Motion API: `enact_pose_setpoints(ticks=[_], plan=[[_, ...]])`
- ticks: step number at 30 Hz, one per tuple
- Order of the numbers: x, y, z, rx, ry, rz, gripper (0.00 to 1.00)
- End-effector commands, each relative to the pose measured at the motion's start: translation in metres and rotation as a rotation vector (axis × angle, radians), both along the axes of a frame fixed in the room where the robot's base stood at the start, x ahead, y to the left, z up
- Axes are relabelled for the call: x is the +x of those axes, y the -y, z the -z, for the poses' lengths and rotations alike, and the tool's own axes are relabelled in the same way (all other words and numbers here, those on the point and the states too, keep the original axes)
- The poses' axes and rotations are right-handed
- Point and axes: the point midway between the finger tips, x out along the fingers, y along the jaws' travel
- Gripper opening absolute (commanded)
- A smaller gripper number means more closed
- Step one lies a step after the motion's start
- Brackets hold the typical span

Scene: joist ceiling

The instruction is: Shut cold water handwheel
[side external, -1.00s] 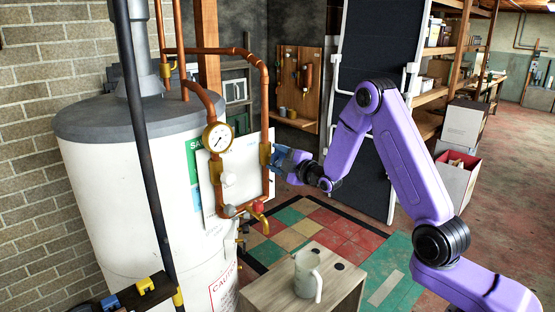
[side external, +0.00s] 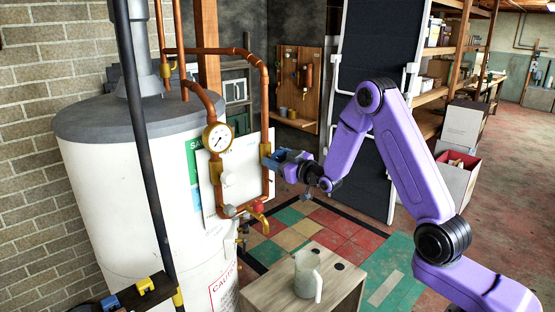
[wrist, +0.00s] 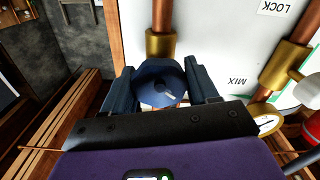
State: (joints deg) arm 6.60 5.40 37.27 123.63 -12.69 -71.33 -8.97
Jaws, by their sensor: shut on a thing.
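The blue cold water handwheel (wrist: 158,90) sits between my two dark fingers in the wrist view, in front of a brass valve body (wrist: 160,43) on a vertical copper pipe. My gripper (wrist: 163,80) is shut on its rim, one finger on each side. In the side view my gripper (side external: 276,160) reaches in from the right to the right-hand copper pipe beside the white board. There it mostly hides the handwheel.
A pressure gauge (side external: 217,137), a white knob (side external: 228,180) and a red handwheel (side external: 258,206) are close by on the pipework. The white tank (side external: 100,190) stands behind. A low cabinet with a jug (side external: 307,275) is below. A dark panel (side external: 365,120) stands behind my arm.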

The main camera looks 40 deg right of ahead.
Motion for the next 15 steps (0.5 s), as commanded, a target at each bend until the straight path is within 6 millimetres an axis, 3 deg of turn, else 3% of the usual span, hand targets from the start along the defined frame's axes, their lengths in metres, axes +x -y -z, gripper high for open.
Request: enact_pose_setpoints(ticks=[15], plan=[[-0.0004,0.0,0.0005,0.488,-0.002,0.001,0.28]])
